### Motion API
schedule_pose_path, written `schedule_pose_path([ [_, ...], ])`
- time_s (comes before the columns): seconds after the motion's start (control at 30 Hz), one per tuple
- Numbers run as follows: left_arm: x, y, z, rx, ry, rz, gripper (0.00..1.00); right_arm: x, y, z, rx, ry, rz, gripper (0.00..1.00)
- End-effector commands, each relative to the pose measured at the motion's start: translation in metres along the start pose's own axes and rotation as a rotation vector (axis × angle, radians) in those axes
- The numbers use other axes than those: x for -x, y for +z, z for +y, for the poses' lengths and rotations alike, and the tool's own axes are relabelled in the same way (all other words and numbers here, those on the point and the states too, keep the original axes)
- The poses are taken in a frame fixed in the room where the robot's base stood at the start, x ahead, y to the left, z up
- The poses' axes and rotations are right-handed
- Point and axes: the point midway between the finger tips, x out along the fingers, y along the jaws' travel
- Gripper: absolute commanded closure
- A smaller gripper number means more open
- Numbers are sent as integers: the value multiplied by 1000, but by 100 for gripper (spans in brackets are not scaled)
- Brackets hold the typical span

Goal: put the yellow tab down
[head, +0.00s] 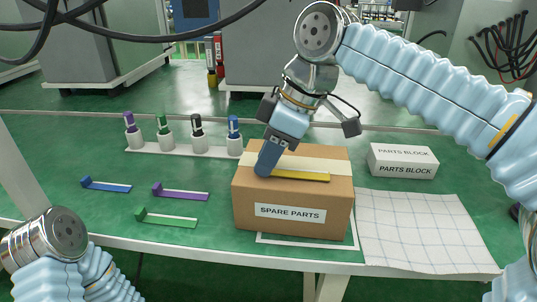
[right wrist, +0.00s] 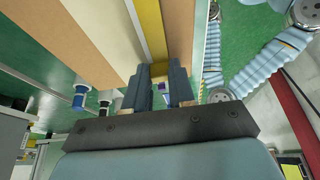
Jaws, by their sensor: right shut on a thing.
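The yellow tab (head: 302,176) is a long flat strip that shows along the top of the brown SPARE PARTS box (head: 290,213). I cannot tell whether it touches the box top or is just above it. My right gripper (head: 265,170) points down at the tab's left end and is shut on it, hiding that end. In the right wrist view the yellow strip (right wrist: 152,30) runs away from between the two fingers of the right gripper (right wrist: 160,80). My left arm shows at the lower left in the head view, but its gripper is not visible.
Blue (head: 108,187), purple (head: 182,194) and green (head: 168,220) tabs lie on the green table at left. Several capped bottles stand in a white rack (head: 170,150) behind. A white PARTS BLOCK box (head: 402,162) and a gridded sheet (head: 420,230) are at right.

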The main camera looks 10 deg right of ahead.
Motion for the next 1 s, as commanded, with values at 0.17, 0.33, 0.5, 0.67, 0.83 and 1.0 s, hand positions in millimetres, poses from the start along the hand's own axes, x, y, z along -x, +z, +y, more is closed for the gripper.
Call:
schedule_pose_path([
  [0.17,-2,0,-1,0,0,0,57,-3,1,0,0,0,0,67],
  [0.33,-2,0,-1,0,0,0,57,-3,1,0,0,0,0,50],
  [0.5,-2,0,-1,0,0,0,57,-3,1,0,0,0,0,50],
  [0.67,3,0,1,0,0,0,57,9,-1,0,0,1,2,50],
  [0.83,10,0,4,-1,1,-1,57,42,-2,0,1,2,3,50],
  [1.0,15,0,7,-2,2,-1,57,68,-1,0,0,1,1,50],
])
